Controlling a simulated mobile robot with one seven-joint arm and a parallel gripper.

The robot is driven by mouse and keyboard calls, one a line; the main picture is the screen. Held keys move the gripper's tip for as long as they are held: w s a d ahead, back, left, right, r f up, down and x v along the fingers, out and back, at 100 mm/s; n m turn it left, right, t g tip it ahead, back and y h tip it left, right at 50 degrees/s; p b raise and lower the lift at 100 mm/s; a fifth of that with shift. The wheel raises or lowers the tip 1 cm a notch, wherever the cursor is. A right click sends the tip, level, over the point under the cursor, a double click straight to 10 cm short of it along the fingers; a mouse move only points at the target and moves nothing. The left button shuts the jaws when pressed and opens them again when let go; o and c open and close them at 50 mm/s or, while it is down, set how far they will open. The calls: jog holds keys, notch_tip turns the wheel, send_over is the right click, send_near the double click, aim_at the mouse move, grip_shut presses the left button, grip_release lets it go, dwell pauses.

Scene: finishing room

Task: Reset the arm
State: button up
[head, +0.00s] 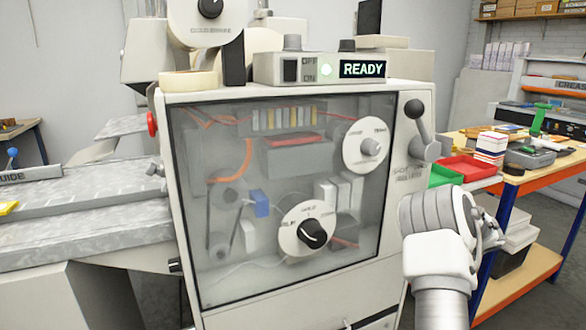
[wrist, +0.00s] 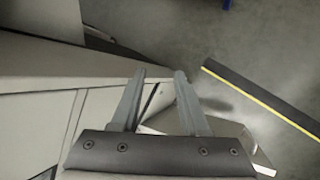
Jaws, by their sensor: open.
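My arm shows in the head view at the lower right, in front of the machine's right edge. My gripper (wrist: 158,80) shows in the wrist view with its two grey fingers apart and nothing between them. Below the fingers are the pale side of the machine (wrist: 40,95) and the grey floor (wrist: 170,30). The machine (head: 290,200) has a clear front panel with dials, and a lit READY display (head: 362,69) on top.
A lever (head: 420,125) sticks out at the machine's upper right. To the right stands a bench (head: 540,180) with red and green trays (head: 465,168) and a white-and-red box (head: 491,148). A black strip with a yellow edge (wrist: 265,100) lies on the floor.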

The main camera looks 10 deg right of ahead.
jog(key=w+a+r+m+t+h, duration=0.15)
jog(key=r+m, duration=0.25)
jog(key=r, duration=0.6)
jog(key=a+r+m+t+h, duration=0.25)
jog(key=r+m, duration=0.25)
jog(key=r, duration=0.4)
jog(key=s+a+r+m+h, duration=0.1)
jog(key=s+a+r+m, duration=0.5)
jog(key=a+r+m, duration=0.15)
jog(key=s+a+f+m+g+y, duration=0.3)
jog(key=s+a+m, duration=0.1)
jog(key=s+a, duration=1.05)
jog(key=s+a+f+m+g+y, duration=0.2)
jog(key=s+a+f+m+y, duration=0.15)
jog(key=s+a, duration=1.1)
notch_tip(320, 180, up, 19)
jog(key=p, duration=1.8)
jog(key=shift+d+f+m, duration=0.15)
jog(key=shift+d+m, duration=0.15)
jog(key=shift+d, duration=0.05)
jog(key=shift+w+a, duration=0.15)
